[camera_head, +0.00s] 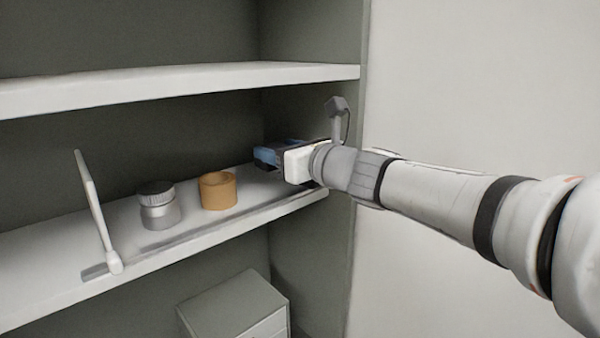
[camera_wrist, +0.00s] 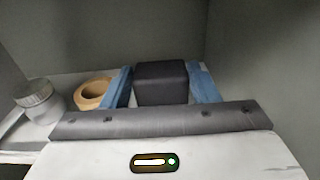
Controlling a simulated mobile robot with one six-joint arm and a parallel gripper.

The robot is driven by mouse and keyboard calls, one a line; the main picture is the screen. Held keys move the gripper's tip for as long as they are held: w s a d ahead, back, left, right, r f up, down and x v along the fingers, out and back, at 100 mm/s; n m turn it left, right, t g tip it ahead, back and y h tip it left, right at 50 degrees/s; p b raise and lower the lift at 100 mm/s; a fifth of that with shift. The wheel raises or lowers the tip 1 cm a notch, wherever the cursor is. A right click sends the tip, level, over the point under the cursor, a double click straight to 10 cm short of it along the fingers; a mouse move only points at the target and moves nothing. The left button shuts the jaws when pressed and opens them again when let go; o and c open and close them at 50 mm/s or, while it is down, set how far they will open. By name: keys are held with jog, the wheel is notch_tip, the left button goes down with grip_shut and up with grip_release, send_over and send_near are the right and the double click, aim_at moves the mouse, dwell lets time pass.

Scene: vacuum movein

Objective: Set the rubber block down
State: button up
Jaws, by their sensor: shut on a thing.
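The rubber block (camera_wrist: 161,83) is a dark grey, nearly black block between the two blue fingers of my gripper (camera_wrist: 162,88) in the wrist view. My gripper is shut on it. In the head view my gripper (camera_head: 266,157) reaches in over the right end of the middle shelf (camera_head: 200,227), close to the cabinet's right side wall. The block is mostly hidden there behind the fingers and gripper body. I cannot tell whether the block touches the shelf.
A tan ring (camera_head: 218,191) stands on the shelf left of my gripper. An upper shelf (camera_head: 180,86) runs above. A grey box (camera_head: 235,307) sits below. Bare shelf lies between ring and gripper.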

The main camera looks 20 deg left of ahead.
jog(key=shift+s+d+f, duration=0.1)
jog(key=shift+d+f, duration=0.05)
jog(key=shift+f, duration=0.5)
notch_tip(320, 180, down, 2)
jog(key=shift+f, duration=0.25)
jog(key=shift+a+f, duration=0.25)
jog(key=shift+f, duration=0.4)
jog(key=shift+f, duration=0.2)
jog(key=o, duration=1.2)
jog(key=shift+c, duration=0.2)
